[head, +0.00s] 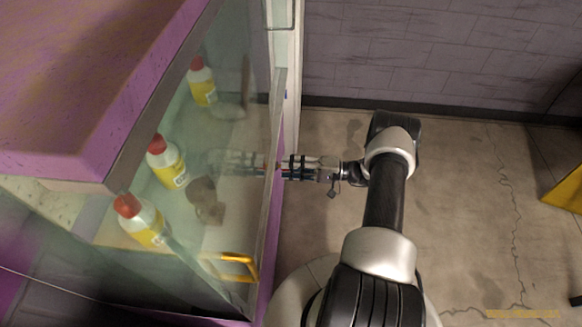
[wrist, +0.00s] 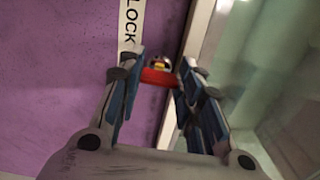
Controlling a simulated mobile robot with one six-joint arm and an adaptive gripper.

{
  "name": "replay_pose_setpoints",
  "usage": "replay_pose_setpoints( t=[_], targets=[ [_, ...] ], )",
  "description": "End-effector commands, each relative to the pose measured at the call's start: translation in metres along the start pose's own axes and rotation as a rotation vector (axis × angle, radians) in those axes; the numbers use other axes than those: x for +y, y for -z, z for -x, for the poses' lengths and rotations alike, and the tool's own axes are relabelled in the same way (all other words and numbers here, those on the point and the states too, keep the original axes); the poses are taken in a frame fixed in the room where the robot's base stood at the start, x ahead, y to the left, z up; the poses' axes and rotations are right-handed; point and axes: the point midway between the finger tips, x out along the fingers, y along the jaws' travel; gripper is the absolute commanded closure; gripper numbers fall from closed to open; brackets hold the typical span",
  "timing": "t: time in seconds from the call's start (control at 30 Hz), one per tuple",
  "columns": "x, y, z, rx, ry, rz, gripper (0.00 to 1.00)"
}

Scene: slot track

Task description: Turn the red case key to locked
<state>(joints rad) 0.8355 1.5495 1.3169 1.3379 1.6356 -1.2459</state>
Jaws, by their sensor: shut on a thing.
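The red case key (wrist: 158,78) shows in the wrist view between my fingertips, in front of a small round metal lock (wrist: 158,62). My gripper (wrist: 162,68) is shut on the key, with a blue-padded finger on either side. The key's bar lies roughly crosswise in this view, slightly tilted. A white label strip (wrist: 129,22) reading "LOCK" is just left of the lock on the purple panel. In the head view my gripper (head: 284,168) meets the side of the glass case (head: 225,150); the key is too small to make out clearly there.
Several bottles with red caps, one a white and yellow bottle (head: 167,163), stand behind the glass. The concrete floor (head: 465,210) to the right is mostly clear. A grey block wall (head: 440,50) is behind.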

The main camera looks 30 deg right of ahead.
Motion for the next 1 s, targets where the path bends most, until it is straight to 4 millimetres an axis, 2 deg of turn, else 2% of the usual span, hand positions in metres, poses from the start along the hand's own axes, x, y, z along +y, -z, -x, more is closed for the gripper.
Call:
replay_pose_setpoints(
  t=[0.27, 0.7, 0.73, 1.0],
  targets=[
    [0.0007, 0.0001, 0.0003, 0.001, -0.001, 0.065, 0.91],
    [0.0006, 0.0002, 0.0003, 0.001, -0.001, 0.074, 0.91],
    [0.0006, 0.0002, 0.0003, 0.001, -0.001, 0.074, 0.66],
    [0.0004, 0.0001, 0.0002, 0.001, 0.000, 0.073, 0.48]
  ],
)
